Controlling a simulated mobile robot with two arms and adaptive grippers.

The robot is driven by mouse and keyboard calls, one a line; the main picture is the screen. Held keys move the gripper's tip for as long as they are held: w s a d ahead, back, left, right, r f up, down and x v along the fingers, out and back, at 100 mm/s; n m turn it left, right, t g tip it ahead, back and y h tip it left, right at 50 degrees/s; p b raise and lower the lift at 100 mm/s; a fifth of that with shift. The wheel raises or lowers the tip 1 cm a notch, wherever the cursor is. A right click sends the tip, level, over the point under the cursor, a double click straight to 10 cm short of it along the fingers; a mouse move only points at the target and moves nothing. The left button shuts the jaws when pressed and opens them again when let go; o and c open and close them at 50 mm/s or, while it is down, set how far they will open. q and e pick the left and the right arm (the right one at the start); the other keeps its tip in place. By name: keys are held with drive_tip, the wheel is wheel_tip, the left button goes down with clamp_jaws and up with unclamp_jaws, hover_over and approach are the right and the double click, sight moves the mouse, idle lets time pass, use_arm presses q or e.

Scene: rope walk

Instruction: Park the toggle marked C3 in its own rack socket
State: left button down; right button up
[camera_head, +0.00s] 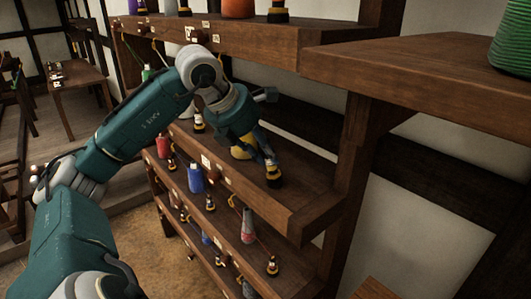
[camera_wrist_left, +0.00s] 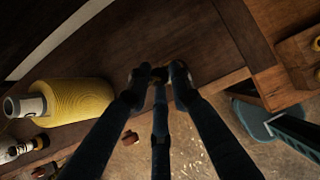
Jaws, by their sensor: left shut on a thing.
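My left gripper (camera_head: 268,156) reaches over a middle rack shelf from the left. Its fingers are shut on the top of a black toggle with a yellow band (camera_head: 274,177), which is upright at or just above the shelf board near its right end. I cannot tell whether it touches the board or sits in a socket. In the left wrist view the fingertips (camera_wrist_left: 160,78) close together around a dark part, and the toggle is mostly hidden. No C3 mark is readable on it. My right gripper is not in view.
A yellow spool (camera_head: 240,152) stands just left of the gripper; it also shows in the wrist view (camera_wrist_left: 75,103). Similar toggles and coloured spools fill the lower shelves (camera_head: 205,190). A wooden post (camera_head: 345,180) and a higher board with a green spool (camera_head: 512,45) stand right.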

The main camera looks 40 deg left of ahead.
use_arm(q)
drive_tip(key=shift+r+p, duration=0.5)
drive_tip(key=shift+r, duration=0.2)
drive_tip(key=shift+f, duration=0.1)
idle(0.7)
drive_tip(key=shift+f+b, duration=0.75)
drive_tip(key=shift+b, duration=0.2)
drive_tip(key=shift+r, duration=0.25)
drive_tip(key=shift+r+p, duration=0.6)
drive_tip(key=shift+p, duration=0.2)
drive_tip(key=shift+f+b, duration=0.85)
drive_tip(key=shift+b, duration=0.05)
idle(0.3)
drive_tip(key=c, duration=1.8)
unclamp_jaws()
drive_tip(key=shift+s+r, duration=0.1)
drive_tip(key=shift+r, duration=0.05)
